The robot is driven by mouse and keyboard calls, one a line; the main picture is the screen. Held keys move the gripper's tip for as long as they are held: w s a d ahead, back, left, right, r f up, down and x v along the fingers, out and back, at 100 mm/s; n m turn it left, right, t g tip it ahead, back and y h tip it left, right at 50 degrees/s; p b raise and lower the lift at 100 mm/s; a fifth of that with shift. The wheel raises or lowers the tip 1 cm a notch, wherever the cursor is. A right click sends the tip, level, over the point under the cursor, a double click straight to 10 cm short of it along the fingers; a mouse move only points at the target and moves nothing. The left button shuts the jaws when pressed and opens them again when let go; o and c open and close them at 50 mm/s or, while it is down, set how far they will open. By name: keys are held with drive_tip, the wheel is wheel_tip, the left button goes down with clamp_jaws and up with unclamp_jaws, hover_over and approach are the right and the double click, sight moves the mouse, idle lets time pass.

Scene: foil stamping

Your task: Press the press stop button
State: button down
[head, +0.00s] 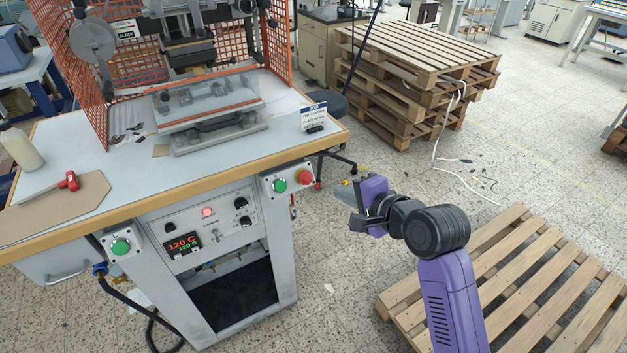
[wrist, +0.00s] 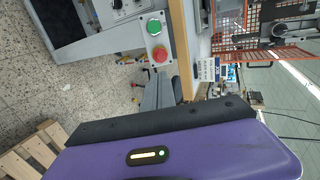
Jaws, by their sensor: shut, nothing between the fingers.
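The red stop button (head: 304,176) is round and sits on a small pale control box at the right front edge of the press bench. A green button (head: 279,185) is beside it on the left. In the wrist view the red button (wrist: 160,53) and the green button (wrist: 154,27) both show unobstructed. My gripper (head: 345,189) is shut and empty. It is to the right of the red button and apart from it, with its fingers pointing left toward the box.
A control panel (head: 205,225) and another green button (head: 121,247) are on the bench front. Pallets (head: 545,280) lie at the lower right, and stacked pallets (head: 410,75) stand behind. Open floor lies between.

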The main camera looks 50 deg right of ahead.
sight(307, 178)
drive_tip(key=shift+w, duration=0.1)
drive_tip(key=p+x, duration=0.1)
drive_tip(key=x, duration=1.3)
drive_tip(key=shift+w+d+f, duration=0.1)
drive_tip(key=shift+w+f, duration=0.1)
drive_tip(key=shift+w, duration=0.45)
